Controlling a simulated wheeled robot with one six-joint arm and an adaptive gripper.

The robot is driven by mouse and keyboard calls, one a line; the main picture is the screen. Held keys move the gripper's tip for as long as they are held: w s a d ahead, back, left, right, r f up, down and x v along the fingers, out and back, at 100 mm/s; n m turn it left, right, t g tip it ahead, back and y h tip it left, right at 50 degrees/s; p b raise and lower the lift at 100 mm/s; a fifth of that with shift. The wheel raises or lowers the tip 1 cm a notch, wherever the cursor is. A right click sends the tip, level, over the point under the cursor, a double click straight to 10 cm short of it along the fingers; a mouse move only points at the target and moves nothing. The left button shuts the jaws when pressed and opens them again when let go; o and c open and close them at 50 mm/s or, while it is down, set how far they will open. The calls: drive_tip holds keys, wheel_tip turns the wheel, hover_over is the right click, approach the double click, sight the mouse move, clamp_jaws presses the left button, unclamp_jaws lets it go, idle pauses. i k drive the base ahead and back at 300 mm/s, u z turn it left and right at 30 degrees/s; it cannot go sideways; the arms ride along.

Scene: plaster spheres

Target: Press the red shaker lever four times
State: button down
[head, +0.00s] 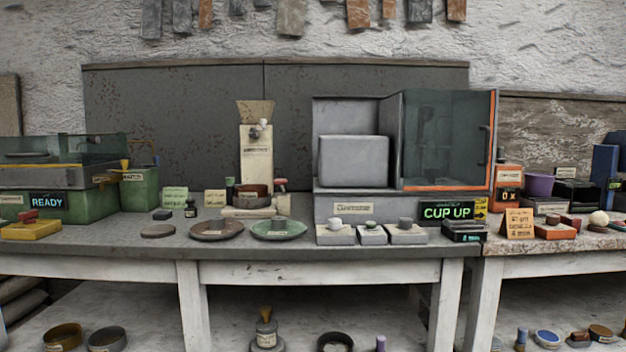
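No lever is clearly labelled as the shaker's at this size. A yellow block with a red top piece (27,216) sits at the far left front, before a green machine (70,205) with a lit "READY" display. On the right table an orange block (555,231) has a dark red piece (570,221) on top. Behind it stands an orange-red box (508,187) whose display seems to read "0 x". I cannot tell which red piece is the lever. My gripper is out of view.
A grey cabinet with a glass door (447,138) stands mid-table, with a "CUP UP" display (447,211) and grey button blocks (372,234) in front. A brown dish (216,229) and a green dish (279,228) lie left of these. An orange card (519,223) stands near the right table's edge.

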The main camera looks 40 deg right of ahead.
sight(280, 182)
drive_tip(key=z, duration=1.25)
drive_tip(key=i, duration=0.5)
drive_tip(key=u, duration=0.05)
